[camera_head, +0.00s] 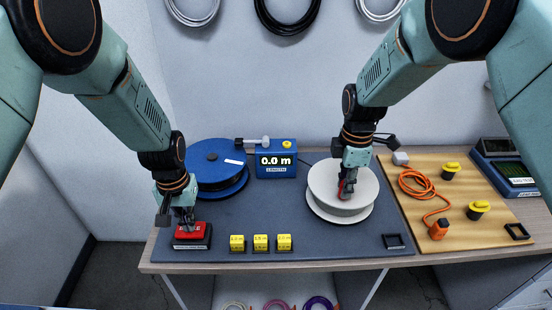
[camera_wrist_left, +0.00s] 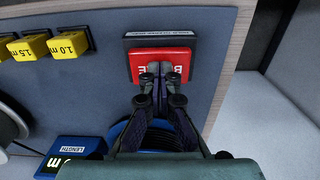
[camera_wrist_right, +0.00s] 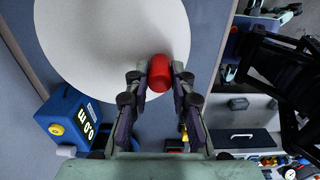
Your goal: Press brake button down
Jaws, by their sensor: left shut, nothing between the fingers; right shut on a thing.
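The red brake button (camera_head: 190,231) sits on a dark base at the front left of the grey mat. My left gripper (camera_head: 187,226) is shut and empty, with its fingertips on or just over the button's top. The left wrist view shows the fingertips over the red button face (camera_wrist_left: 142,66), hiding part of its lettering; I cannot tell how far the button is down. My right gripper (camera_wrist_right: 160,78) is shut on a red knob (camera_wrist_right: 159,70) at the white reel (camera_head: 325,188). The knob is mostly hidden in the head view.
A blue reel (camera_head: 212,170) and a blue length counter (camera_head: 276,165) reading 0.0 m stand behind. Several yellow length blocks (camera_head: 260,243) line the front edge. A wooden board (camera_head: 420,185) with an orange cable (camera_head: 419,184) lies at the right. The mat's middle is clear.

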